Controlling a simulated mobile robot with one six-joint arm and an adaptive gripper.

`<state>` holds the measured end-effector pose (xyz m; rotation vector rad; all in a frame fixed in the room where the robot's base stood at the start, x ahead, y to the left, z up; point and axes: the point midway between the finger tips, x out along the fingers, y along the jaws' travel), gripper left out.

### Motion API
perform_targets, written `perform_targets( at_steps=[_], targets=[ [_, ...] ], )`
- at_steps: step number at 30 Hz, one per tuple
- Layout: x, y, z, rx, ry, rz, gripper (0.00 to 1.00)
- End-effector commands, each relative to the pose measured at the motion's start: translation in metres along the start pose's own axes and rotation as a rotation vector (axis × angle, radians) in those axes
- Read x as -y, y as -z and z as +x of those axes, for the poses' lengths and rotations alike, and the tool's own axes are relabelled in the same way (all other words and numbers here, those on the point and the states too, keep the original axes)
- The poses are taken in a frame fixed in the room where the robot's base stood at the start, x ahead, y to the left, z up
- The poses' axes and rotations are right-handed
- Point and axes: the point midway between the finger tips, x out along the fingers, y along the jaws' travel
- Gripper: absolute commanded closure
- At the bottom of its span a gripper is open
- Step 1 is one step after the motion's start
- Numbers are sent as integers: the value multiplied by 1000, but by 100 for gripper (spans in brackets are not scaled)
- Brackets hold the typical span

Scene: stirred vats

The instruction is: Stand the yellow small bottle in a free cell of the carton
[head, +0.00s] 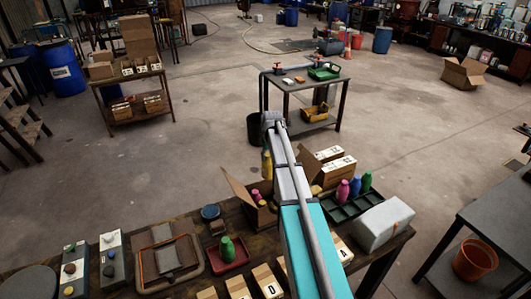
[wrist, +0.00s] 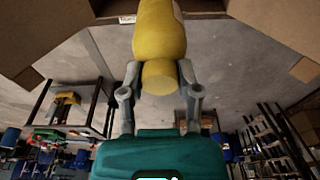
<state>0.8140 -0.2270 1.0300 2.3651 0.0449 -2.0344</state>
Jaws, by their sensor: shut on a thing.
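The yellow small bottle (wrist: 160,28) is held in my gripper (wrist: 160,74), with its fingers shut on both sides of the narrower end. In the head view the yellow bottle (head: 267,164) hangs just beside my arm, above the open carton (head: 262,217). The carton has a raised flap on its left, and pink bottles (head: 256,196) show inside. My arm hides part of the carton, so I cannot tell which cells are free. In the wrist view, cardboard flaps (wrist: 40,38) show at the top left and top right, around the bottle.
Right of my arm are closed cartons (head: 334,172) and a dark green tray (head: 345,209) with pink, green and blue bottles. A red tray (head: 214,266) with a green bottle (head: 227,248) lies in front of the carton. A white box (head: 383,223) stands at the right end.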

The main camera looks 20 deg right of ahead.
Motion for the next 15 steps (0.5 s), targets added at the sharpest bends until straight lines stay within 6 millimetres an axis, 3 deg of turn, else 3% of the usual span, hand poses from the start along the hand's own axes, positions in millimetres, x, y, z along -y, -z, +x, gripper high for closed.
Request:
perform_targets(
  at_steps=[6, 15],
  targets=[
    [0, -14, -2, 0, 0, 0, 100],
    [-1, -16, -3, 0, 0, 1, 100]
  ],
)
